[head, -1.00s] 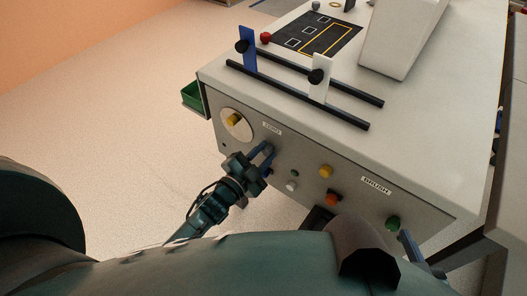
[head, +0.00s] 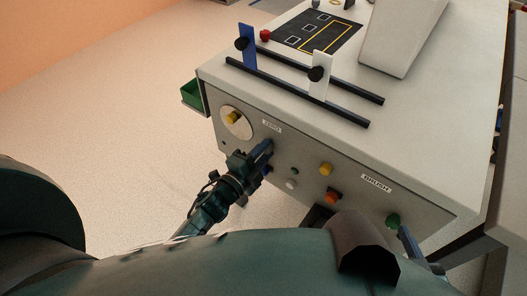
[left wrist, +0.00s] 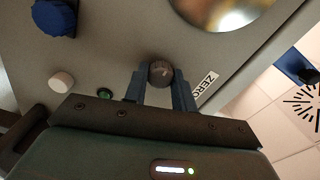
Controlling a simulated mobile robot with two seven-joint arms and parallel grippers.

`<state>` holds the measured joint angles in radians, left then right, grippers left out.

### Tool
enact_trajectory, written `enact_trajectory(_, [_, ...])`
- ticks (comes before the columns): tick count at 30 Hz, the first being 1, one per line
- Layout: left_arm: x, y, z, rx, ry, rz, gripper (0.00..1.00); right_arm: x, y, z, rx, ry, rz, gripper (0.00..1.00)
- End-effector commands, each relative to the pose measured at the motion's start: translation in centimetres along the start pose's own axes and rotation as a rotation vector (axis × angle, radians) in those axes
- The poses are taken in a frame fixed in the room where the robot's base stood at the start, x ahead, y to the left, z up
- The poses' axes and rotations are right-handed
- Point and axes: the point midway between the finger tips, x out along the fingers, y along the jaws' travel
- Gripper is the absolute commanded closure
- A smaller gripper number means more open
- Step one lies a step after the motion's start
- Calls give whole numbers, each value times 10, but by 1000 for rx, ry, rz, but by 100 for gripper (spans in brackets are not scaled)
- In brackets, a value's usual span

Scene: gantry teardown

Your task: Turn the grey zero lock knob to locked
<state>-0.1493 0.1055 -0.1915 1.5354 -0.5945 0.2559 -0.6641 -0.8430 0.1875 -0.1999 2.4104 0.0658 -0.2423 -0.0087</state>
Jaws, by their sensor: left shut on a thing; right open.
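The grey zero lock knob (left wrist: 160,72) is a small dark round knob on the machine's front panel, next to the ZERO label (left wrist: 204,89). A faint light mark shows on its face; I cannot tell its setting. My left gripper (head: 265,149) has its blue fingers on either side of the knob and is shut on it. The fingers also show in the left wrist view (left wrist: 160,80). In the head view the gripper hides the knob. My right gripper (head: 408,243) is open at the lower right, partly hidden behind my arm.
The panel also has a yellow knob on a round plate (head: 232,117), a yellow button (head: 326,169), a white button (head: 291,184), an orange button (head: 332,196) and a green knob (head: 393,222). A green bin (head: 192,95) hangs at the machine's left side. Rails (head: 304,93) lie on top.

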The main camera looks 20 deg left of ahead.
Motion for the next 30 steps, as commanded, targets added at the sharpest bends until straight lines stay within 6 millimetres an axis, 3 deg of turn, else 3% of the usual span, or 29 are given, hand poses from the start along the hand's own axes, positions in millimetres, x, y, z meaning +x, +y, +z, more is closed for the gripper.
enact_trajectory(12, [0,0,0,10,0,1,96,0,0,4,1,-10,-1,52])
enact_trajectory(13, [0,0,0,10,0,1,71,0,0,5,2,-12,0,52])
enact_trajectory(18, [0,0,0,8,0,1,57,-1,-1,7,7,-17,2,52])
enact_trajectory(21, [0,0,0,8,0,1,52,-1,-1,7,10,-19,4,52])
enact_trajectory(30, [-6,1,0,6,-1,2,52,-2,0,6,13,-18,6,52])
